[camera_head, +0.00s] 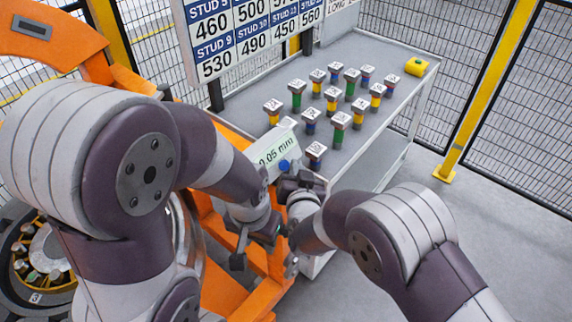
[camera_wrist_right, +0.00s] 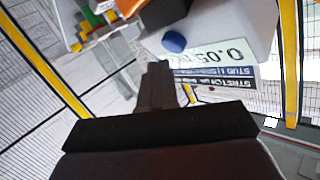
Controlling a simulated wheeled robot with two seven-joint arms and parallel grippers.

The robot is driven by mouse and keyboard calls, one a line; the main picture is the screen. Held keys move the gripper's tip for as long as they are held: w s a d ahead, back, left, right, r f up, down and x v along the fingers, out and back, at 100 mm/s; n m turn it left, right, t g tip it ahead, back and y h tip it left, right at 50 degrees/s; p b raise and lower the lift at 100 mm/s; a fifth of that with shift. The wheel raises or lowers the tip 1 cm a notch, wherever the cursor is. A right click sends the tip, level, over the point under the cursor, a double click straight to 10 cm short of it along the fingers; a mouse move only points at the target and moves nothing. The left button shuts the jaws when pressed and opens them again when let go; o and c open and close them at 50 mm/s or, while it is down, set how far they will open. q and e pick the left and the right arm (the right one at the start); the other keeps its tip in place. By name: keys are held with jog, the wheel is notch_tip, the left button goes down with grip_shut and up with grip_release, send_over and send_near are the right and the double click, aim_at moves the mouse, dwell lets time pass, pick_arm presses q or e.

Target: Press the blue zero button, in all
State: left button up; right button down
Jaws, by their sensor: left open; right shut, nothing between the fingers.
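The blue button (camera_head: 284,165) sits on a light grey gauge box whose display (camera_head: 270,153) reads 0.05 mm. In the right wrist view the blue button (camera_wrist_right: 173,42) is just beyond my right fingertips, beside the display (camera_wrist_right: 225,53). My right gripper (camera_head: 288,182) is shut and empty, close below the button in the head view. Its fingers also show in the right wrist view (camera_wrist_right: 158,72); a small gap seems to separate them from the button, and contact cannot be made out. My left gripper (camera_head: 263,260) is open and empty, lower down over the orange frame.
A stud-length board (camera_head: 250,35) stands at the back. An orange frame (camera_head: 45,40) and a wheel (camera_head: 30,255) lie left. Mesh fencing surrounds the area.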

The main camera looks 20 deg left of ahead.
dwell(0.8)
jog(key=shift+w+a+f+b, duration=0.1)
jog(key=shift+a+f+b, duration=0.1)
jog(key=shift+a+b, duration=0.2)
jog(key=shift+w+a+f, duration=0.1)
jog(key=shift+a, duration=0.15)
dwell(0.3)
jog(key=shift+a+b, duration=0.35)
jog(key=shift+a, duration=0.05)
jog(key=shift+d+r, duration=0.1)
jog(key=shift+r, duration=0.2)
jog(key=shift+s+d+r+p, duration=0.25)
jog(key=shift+d+r+p, duration=0.15)
jog(key=shift+d, duration=0.25)
